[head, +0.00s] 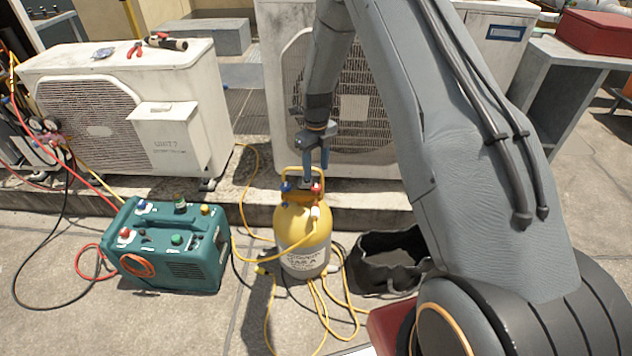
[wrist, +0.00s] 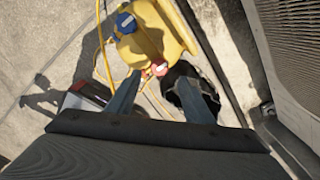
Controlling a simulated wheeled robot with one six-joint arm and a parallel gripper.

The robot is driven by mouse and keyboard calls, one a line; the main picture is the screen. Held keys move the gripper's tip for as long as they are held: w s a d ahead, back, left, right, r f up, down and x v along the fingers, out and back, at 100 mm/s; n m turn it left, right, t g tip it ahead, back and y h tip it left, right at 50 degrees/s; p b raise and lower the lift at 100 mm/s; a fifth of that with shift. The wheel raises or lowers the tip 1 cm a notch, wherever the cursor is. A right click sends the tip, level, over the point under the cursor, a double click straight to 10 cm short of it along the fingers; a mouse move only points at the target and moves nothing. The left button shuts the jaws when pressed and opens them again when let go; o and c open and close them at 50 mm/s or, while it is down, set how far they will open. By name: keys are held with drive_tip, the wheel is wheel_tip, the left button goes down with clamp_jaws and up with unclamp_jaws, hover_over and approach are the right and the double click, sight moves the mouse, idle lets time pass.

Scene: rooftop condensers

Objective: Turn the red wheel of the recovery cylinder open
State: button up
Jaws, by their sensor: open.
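The yellow recovery cylinder (head: 290,222) stands upright on the ground in the middle of the head view, with a white lower part and a yellow handle on top. Its red wheel (head: 317,187) is at the right of the top and a blue wheel (head: 287,187) at the left. My gripper (head: 308,180) points down over the cylinder top. In the wrist view the red wheel (wrist: 160,69) appears between the open fingertips (wrist: 160,80), near the left one. I cannot tell whether they touch. The blue wheel (wrist: 126,22) is farther up, clear of the fingers.
A teal recovery machine (head: 175,245) stands left of the cylinder. Yellow hoses (head: 318,305) lie around its base. A black open bag (head: 385,262) is at its right. Condenser units (head: 130,110) stand behind on a concrete ledge. The pavement in front is mostly clear.

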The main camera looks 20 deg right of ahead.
sight(316, 186)
wheel_tip(316, 186, down, 7)
idle(0.4)
drive_tip(key=c, duration=1)
